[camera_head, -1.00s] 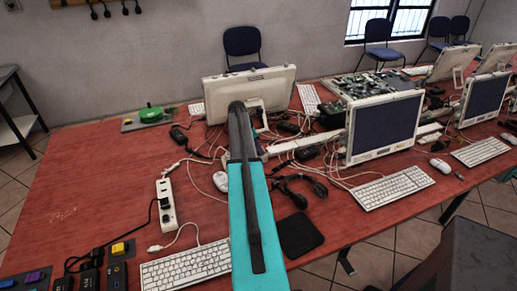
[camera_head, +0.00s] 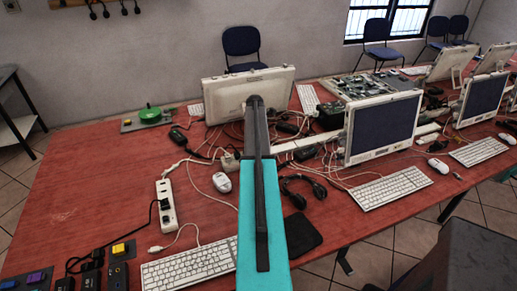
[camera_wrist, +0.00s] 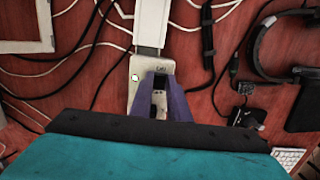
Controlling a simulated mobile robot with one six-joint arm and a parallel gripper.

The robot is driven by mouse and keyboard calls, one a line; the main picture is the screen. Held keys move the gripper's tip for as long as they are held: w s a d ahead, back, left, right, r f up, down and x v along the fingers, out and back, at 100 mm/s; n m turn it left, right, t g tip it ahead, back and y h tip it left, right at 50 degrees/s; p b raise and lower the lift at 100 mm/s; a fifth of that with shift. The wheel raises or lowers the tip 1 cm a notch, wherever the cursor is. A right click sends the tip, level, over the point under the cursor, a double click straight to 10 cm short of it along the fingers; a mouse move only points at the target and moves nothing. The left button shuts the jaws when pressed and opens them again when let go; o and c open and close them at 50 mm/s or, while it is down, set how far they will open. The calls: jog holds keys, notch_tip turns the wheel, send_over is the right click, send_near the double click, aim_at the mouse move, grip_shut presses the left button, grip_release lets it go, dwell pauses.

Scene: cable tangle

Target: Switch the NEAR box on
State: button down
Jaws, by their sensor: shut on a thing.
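In the wrist view a narrow cream box (camera_wrist: 136,92) with a small round light and a printed label lies below a white strip. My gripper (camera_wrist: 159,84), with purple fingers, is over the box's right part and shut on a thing. That thing is mostly hidden between the fingers; it looks like a dark switch part on the box. I cannot tell which way the switch is set, nor whether this is the near box. In the head view my teal arm hides the gripper.
Loose cables (camera_head: 200,160) cross the red table (camera_head: 90,180). A power strip (camera_head: 166,205), a mouse (camera_head: 222,182), a keyboard (camera_head: 188,268) and headphones (camera_head: 303,190) lie around my arm. A white monitor (camera_head: 225,95) stands behind it. The table's left part is mostly clear.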

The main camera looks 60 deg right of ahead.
jog(key=shift+d, duration=0.1)
dwell(0.3)
jog(key=c, duration=1.7)
grip_release()
jog(key=shift+w+a+r+b, duration=0.15)
jog(key=shift+r+b, duration=0.5)
jog(key=shift+r, duration=1.65)
jog(key=shift+w+a+r+b, duration=0.1)
jog(key=shift+r+b, duration=0.5)
jog(key=shift+r, duration=1.75)
jog(key=shift+w+a+r+b, duration=0.15)
jog(key=shift+r+b, duration=0.5)
jog(key=shift+r, duration=1.65)
jog(key=shift+s, duration=0.2)
